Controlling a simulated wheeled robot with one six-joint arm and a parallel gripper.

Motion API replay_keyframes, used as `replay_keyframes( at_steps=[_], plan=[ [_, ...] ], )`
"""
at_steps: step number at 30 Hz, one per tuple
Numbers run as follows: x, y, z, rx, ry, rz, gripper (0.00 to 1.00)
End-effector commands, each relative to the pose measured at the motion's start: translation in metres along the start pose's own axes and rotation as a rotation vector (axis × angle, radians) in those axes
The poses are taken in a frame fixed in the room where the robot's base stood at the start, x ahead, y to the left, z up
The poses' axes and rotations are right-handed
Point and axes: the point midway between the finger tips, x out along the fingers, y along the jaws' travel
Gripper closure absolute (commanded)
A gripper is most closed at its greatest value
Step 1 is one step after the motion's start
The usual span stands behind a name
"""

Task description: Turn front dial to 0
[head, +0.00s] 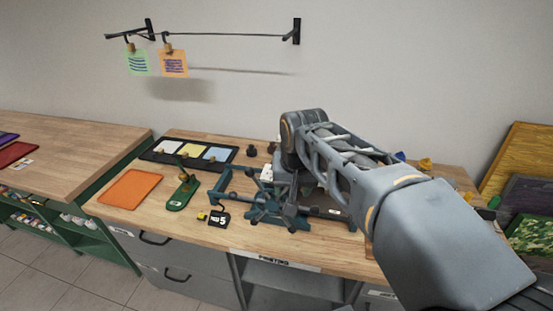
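A dark teal metal machine with several arms (266,213) stands on the wooden bench, in the middle of the head view. A front dial cannot be made out on it; part of the machine is hidden behind my arm. A black tag marked 5 (219,219) lies at the bench's front edge, left of the machine. My arm reaches in from the lower right and bends down over the machine. My gripper (290,212) is low among the machine's parts. Its fingers are too small and too mixed with the machine to tell whether they are open or touching anything.
An orange sheet (130,188), a green-based tool (183,191) and a black tray of coloured pads (188,153) occupy the bench's left. A small yellow object (201,216) lies beside the tag. Framed panels (520,165) lean at the right. Cards hang on a wall line (225,36).

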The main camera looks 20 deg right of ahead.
Motion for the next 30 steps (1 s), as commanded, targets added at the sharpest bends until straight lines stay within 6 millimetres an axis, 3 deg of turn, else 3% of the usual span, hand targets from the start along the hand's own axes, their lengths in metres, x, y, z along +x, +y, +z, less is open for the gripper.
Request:
replay_keyframes(
  at_steps=[1,6,13,18,23,30],
  plan=[
    [-0.015,-0.005,-0.021,0.051,-0.025,0.007,0.43],
    [-0.045,-0.019,-0.074,0.231,-0.1,0.039,0.43],
    [-0.066,-0.031,-0.122,0.416,-0.171,0.086,0.43],
    [-0.072,-0.035,-0.14,0.492,-0.198,0.109,0.43],
    [-0.07,-0.036,-0.145,0.521,-0.208,0.119,0.43],
    [-0.037,-0.035,-0.137,0.524,-0.212,0.121,0.43]
  ],
)
